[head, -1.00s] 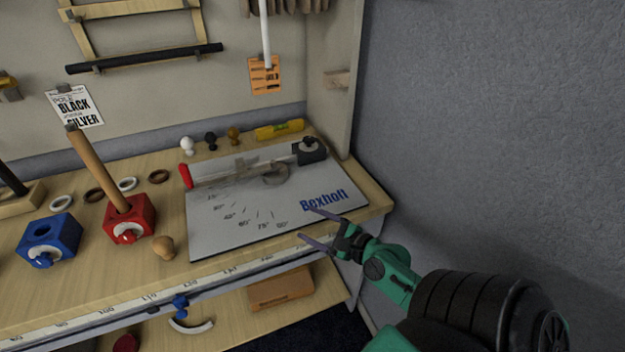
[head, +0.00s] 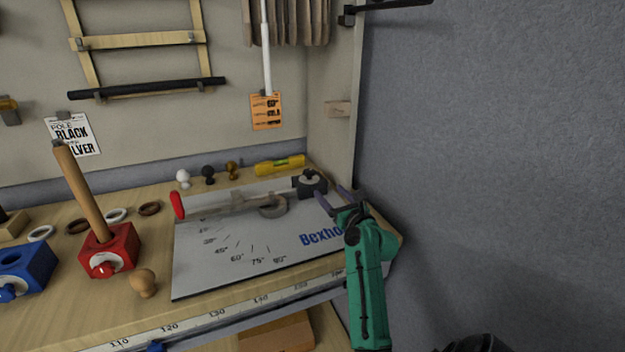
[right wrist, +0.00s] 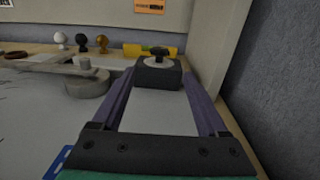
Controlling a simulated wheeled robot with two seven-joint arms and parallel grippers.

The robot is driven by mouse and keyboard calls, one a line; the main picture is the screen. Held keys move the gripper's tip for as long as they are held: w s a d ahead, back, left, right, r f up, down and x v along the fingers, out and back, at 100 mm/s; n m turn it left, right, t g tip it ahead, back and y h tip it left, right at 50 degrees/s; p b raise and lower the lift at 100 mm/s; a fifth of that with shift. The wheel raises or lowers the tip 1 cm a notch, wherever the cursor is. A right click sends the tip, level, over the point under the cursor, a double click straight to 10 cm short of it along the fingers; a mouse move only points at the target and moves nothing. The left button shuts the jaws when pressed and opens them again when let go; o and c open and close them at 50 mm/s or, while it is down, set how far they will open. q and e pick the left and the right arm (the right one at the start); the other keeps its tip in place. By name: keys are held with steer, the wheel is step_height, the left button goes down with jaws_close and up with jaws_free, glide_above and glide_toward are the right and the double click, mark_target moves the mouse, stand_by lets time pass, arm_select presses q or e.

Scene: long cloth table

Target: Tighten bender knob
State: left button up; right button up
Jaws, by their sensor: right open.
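The bender is a grey plate (head: 215,264) marked with angles and "Bexholl", with a long arm ending in a red grip (head: 177,205) and a round grey disc (head: 272,207). At its far right corner sits a dark block with a black knob (head: 309,175). The knob also shows in the right wrist view (right wrist: 158,52), on a pale disc atop the block. My right gripper (head: 334,199) is open and empty, just on the near right side of the block. In the wrist view its fingers point toward the block, which lies ahead between them. My left gripper is not in view.
A yellow level (head: 280,166) and several small finials stand behind the plate. A red block (head: 112,250) holding a wooden pole, a blue block (head: 24,270) and a wooden knob (head: 143,282) are at left. A side panel (head: 335,115) and grey wall bound the right.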

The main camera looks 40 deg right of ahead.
mark_target(312, 173)
steer(key=x, duration=1.3)
jaws_close()
